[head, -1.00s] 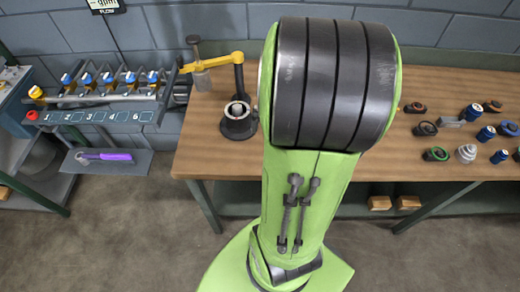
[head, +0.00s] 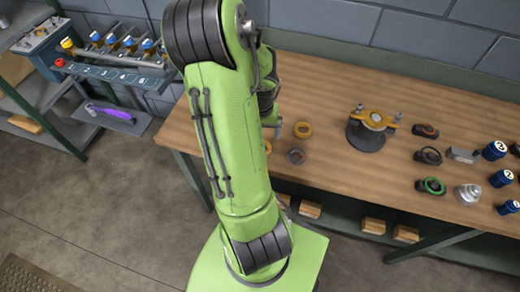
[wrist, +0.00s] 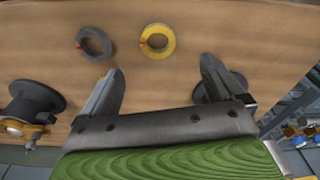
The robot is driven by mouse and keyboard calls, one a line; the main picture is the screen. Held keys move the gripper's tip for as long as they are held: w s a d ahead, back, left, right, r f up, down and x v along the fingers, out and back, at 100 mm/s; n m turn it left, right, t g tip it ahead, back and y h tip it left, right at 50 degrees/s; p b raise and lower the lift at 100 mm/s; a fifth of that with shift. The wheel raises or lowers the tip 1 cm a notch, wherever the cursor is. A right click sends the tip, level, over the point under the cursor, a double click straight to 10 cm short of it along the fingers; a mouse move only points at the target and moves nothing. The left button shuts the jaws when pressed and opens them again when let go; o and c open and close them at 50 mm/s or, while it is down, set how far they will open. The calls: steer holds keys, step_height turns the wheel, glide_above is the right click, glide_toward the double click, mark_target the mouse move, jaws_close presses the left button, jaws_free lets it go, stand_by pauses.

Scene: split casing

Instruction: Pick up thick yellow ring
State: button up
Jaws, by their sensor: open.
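A yellow ring (wrist: 157,41) with a small red mark lies flat on the wooden bench in the wrist view, just beyond my fingertips. My gripper (wrist: 161,68) is open and empty, its fingers spread to either side below that ring.
A dark grey ring (wrist: 94,42) lies beside the yellow one. A dark round casing with a yellow top (head: 367,128) stands to the right on the bench. Several blue-capped parts (head: 495,150) and dark rings lie farther right. A tool rack (head: 115,68) is at the left.

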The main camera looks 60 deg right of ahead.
steer(key=f, duration=0.3)
steer(key=d+f, duration=0.1)
steer(key=f, duration=0.2)
steer(key=f+b, duration=0.1)
steer(key=f, duration=0.3)
steer(key=shift+d+f, duration=0.1)
steer(key=shift+d, duration=0.25)
steer(key=shift+a, duration=0.1)
steer(key=shift+c, duration=0.4)
steer(key=c, duration=1)
step_height(320, 180, up, 15)
steer(key=p, duration=0.5)
steer(key=shift+c, duration=0.2)
